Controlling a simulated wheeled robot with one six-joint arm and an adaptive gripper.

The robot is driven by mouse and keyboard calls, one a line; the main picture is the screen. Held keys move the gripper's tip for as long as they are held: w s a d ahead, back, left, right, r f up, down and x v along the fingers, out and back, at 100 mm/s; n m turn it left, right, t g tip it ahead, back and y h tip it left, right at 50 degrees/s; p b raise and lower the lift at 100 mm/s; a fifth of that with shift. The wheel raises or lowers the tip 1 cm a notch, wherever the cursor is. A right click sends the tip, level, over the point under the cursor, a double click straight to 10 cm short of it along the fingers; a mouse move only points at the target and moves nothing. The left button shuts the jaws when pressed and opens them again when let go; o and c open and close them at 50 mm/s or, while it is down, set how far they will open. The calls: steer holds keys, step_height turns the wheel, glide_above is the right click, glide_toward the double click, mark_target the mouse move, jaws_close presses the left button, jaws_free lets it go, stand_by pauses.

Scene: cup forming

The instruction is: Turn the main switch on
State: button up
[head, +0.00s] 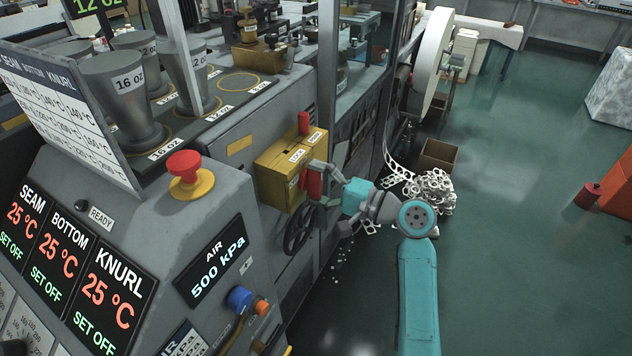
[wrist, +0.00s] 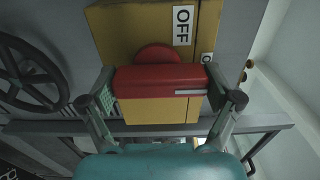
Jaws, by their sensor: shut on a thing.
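The main switch is a yellow box (head: 282,168) on the side of the grey machine, with a red handle (head: 312,181) on its right face. In the wrist view the yellow box (wrist: 130,35) carries an OFF label (wrist: 183,26), with part of another label below it. The red handle (wrist: 160,80) lies across the picture there. My gripper (head: 325,185) is at the handle. In the wrist view my gripper (wrist: 168,88) has one finger at each end of the handle and is shut on it.
A black handwheel (head: 301,228) sits just below the box, and it also shows in the wrist view (wrist: 30,78). A red emergency button (head: 184,165) stands on the panel. White scrap (head: 432,190) lies on the floor beside a cardboard box (head: 438,155).

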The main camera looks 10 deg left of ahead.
steer(key=o, duration=0.9)
steer(key=shift+c, duration=0.2)
steer(key=shift+d, duration=0.1)
steer(key=v, duration=1.2)
